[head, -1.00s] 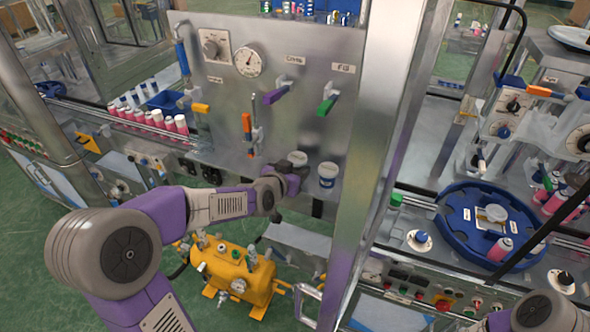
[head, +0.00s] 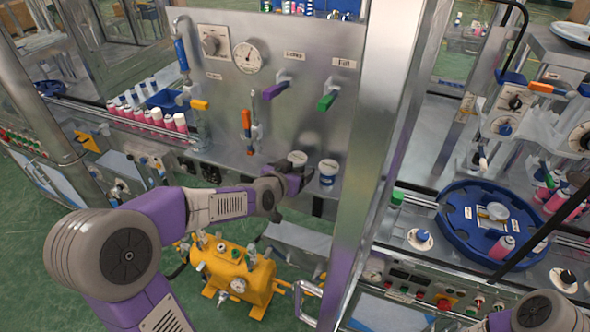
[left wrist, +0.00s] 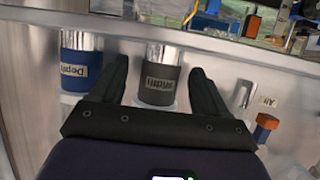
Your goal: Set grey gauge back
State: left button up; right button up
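The grey gauge (left wrist: 160,82), labelled "Width", stands in the left wrist view between my left gripper's fingers. Its pale top (head: 297,157) shows in the head view; the gripper hides much of its body. My left gripper (head: 296,182) is open around it. In the left wrist view, the black fingers (left wrist: 160,88) are spread, with a gap on each side of the gauge. My right gripper is out of the head view; only part of that arm shows.
The metal panel (head: 225,120) rises behind the gauges with a dial and coloured levers. A metal post (head: 375,150) stands right of the blue gauge. A yellow tank (head: 235,270) sits below my left arm. An orange-capped part (left wrist: 266,122) is right of the gripper in the wrist view.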

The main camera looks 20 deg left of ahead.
pick_arm(q)
jog(key=b+v, duration=0.1)
jog(key=v, duration=0.6)
jog(key=shift+s, duration=0.3)
jog(key=shift+r, duration=0.1)
dwell(0.4)
